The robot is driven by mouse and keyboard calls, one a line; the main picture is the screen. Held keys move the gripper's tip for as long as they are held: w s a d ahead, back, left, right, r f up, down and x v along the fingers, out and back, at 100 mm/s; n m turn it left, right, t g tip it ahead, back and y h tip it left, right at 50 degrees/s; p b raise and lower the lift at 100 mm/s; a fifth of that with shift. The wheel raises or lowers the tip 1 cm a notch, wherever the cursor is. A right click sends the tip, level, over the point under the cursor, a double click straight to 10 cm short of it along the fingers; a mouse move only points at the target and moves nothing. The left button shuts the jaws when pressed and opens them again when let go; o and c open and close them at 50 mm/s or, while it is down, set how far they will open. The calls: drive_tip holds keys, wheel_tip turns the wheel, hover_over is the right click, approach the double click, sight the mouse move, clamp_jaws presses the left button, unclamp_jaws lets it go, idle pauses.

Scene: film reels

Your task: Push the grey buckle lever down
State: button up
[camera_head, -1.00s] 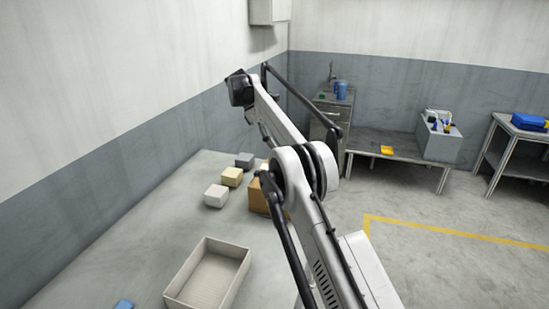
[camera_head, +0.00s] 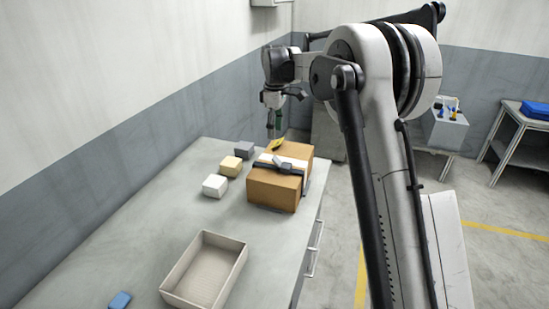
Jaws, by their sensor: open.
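A brown cardboard box (camera_head: 275,190) stands on the table, with a dark strap across its white top band. The grey buckle (camera_head: 288,165) sits on this strap on top of the box; its lever is too small to tell how far it is raised. My gripper (camera_head: 273,128) hangs from my bent arm, pointing down above the far side of the box. It is open, small in view, and seems apart from the buckle. A small yellow thing (camera_head: 277,144) shows at the box's far edge below my gripper.
On the table (camera_head: 130,235), white (camera_head: 215,186), tan (camera_head: 231,166) and grey (camera_head: 244,150) blocks stand left of the box. An empty beige tray (camera_head: 205,270) and a blue block (camera_head: 120,301) lie nearer. The wall is left.

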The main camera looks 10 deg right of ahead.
sight(275, 157)
wheel_tip(275, 157, down, 12)
drive_tip(key=shift+f+p, duration=0.1)
drive_tip(key=shift+p, duration=0.55)
clamp_jaws()
drive_tip(key=shift+w+a+f+g+h+b, duration=0.25)
drive_tip(key=shift+f+g+h+b, duration=0.2)
drive_tip(key=shift+h+b, duration=0.45)
drive_tip(key=shift+a+f+g+h+b, duration=0.1)
drive_tip(key=shift+a+g+h+b, duration=0.05)
drive_tip(key=shift+g+h+b, duration=0.65)
drive_tip(key=shift+h+b, duration=0.3)
unclamp_jaws()
